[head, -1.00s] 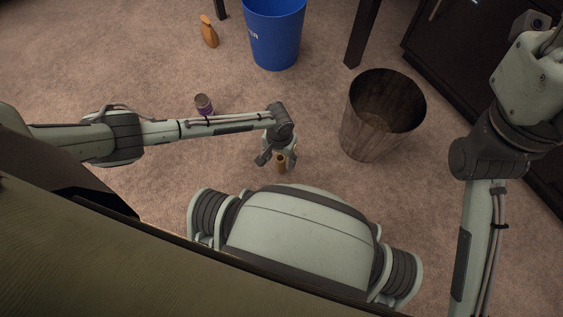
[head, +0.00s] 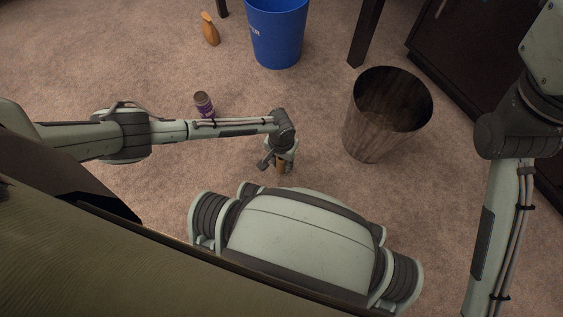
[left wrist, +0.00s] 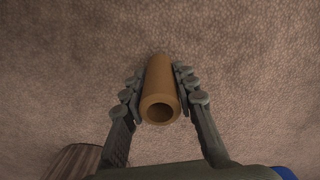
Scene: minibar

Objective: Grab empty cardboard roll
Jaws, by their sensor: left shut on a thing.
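The empty cardboard roll (left wrist: 160,85) is a brown tube, seen in the left wrist view with its open end toward the camera. My left gripper (left wrist: 160,90) is shut on it, with one finger against each side. In the head view my left gripper (head: 278,164) is low in front of my base, and a small part of the roll (head: 281,168) shows between its fingers. I cannot tell whether the roll touches the carpet. My right arm comes down the right side of the head view, but its gripper is out of the picture.
A dark wooden bin (head: 375,135) stands right of the left gripper. A blue bin (head: 277,35) stands at the back. A purple-labelled can (head: 204,105) and an orange-brown bottle (head: 210,30) are on the carpet to the left. A dark cabinet (head: 470,50) is at the upper right.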

